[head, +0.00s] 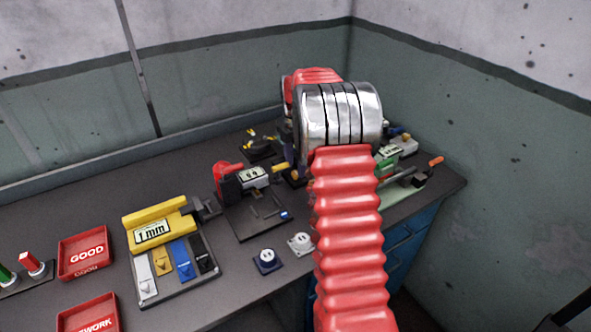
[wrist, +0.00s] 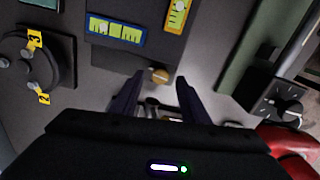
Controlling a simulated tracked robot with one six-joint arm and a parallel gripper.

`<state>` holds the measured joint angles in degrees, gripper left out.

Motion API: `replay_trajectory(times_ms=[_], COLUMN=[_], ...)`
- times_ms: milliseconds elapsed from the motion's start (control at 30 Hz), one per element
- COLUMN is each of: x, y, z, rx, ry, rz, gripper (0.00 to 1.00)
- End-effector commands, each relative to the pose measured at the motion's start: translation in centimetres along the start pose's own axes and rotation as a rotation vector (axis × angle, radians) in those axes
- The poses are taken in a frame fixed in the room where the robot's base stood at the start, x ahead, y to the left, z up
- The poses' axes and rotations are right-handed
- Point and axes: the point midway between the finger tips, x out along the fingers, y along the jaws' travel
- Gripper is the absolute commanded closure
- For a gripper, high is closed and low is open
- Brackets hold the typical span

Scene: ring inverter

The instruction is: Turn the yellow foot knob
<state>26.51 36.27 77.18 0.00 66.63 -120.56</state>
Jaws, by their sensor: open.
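In the wrist view a small round brass-yellow knob (wrist: 160,75) sits at the lower edge of a dark block. It looks like the foot knob, though no label shows on it. My gripper (wrist: 158,84) is open, its two dark fingers pointing towards the knob, which appears between the fingertips. No contact is visible, and I cannot tell how much depth is left between them. In the head view my own red arm hides the gripper and this knob.
A dark round part with yellow tags (wrist: 38,62) is left; a dial box (wrist: 279,103) is right. In the head view a GOOD tray (head: 86,254) and a yellow 1 mm block (head: 160,224) stand left.

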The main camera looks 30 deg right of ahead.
Motion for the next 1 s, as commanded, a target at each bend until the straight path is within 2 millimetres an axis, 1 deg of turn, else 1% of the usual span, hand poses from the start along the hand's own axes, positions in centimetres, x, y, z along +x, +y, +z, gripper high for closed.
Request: replay_trajectory(times_ms=[33,100,200,533,1000], x=[0.7,1.3,2.0,2.2,2.2], y=[0.0,0.0,0.0,0.0,0.0], z=[0.0,0.0,0.0,0.0,0.1], rx=[0.0,0.0,0.0,0.0,0.0], ry=[0.0,0.0,0.0,-0.001,-0.001], rz=[0.0,0.0,0.001,0.001,0.002], gripper=[0.59,0.59,0.59,0.59,0.92])
